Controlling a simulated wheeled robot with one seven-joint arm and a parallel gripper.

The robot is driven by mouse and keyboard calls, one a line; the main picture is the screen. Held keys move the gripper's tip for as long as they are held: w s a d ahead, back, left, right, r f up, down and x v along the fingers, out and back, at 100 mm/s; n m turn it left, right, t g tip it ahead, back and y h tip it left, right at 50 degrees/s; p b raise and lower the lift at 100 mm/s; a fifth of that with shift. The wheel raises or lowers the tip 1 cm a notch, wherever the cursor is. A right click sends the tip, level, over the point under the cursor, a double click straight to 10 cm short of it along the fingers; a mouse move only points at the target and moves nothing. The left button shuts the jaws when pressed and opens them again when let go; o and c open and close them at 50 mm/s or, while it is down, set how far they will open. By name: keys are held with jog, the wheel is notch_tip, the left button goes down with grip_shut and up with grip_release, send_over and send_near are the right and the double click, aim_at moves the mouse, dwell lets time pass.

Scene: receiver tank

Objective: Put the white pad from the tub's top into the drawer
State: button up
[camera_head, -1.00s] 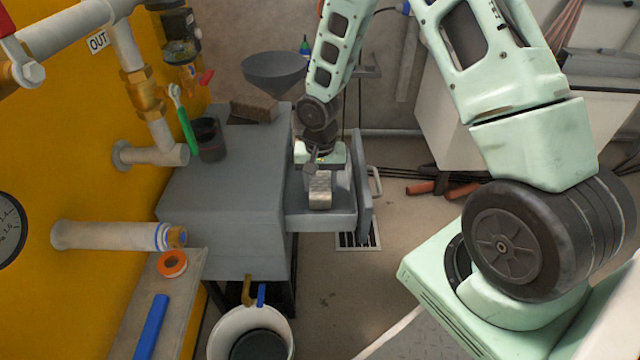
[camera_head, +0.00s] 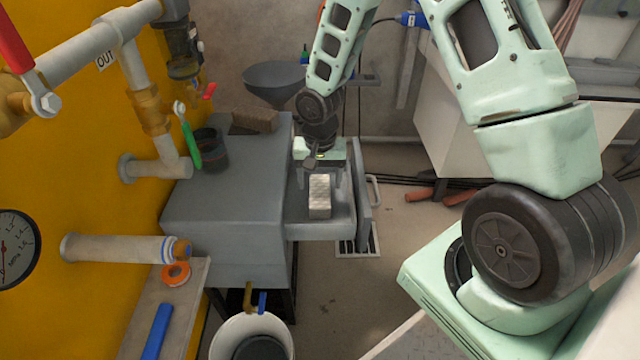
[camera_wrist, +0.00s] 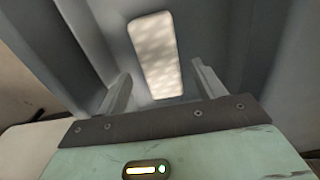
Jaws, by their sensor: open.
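The white pad (camera_head: 320,196), a pale mottled block, lies in the pulled-out grey drawer (camera_head: 318,230) of the grey cabinet. My gripper (camera_head: 316,170) is above the drawer, at the pad's far end. In the wrist view the pad (camera_wrist: 157,55) lies on the drawer floor (camera_wrist: 200,30), beyond and between the two spread fingers (camera_wrist: 161,72). The fingers are open with gaps to the pad on both sides, and nothing is held. A white tub (camera_head: 222,343) with a dark inside stands at the bottom of the head view.
The cabinet top (camera_head: 230,190) bears a dark cup (camera_head: 211,150) and a brown block (camera_head: 255,121). A grey funnel (camera_head: 275,78) is behind. A ledge at left holds an orange ring (camera_head: 177,274) and blue bar (camera_head: 157,330). Pipes run along the yellow tank (camera_head: 60,160).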

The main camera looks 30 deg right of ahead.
aim_at(320, 190)
notch_tip(320, 190, up, 8)
jog(key=p, duration=0.3)
jog(key=s+a+r+n, duration=0.7)
jog(key=s+a+r, duration=0.15)
jog(key=a, duration=0.45)
jog(key=s+a+r+n, duration=0.3)
jog(key=s, duration=0.4)
jog(key=s+a+r+n, duration=0.3)
jog(key=s+n, duration=0.1)
jog(key=s, duration=0.4)
jog(key=shift+s+r+n+y, duration=0.15)
jog(key=shift+n+y, duration=0.15)
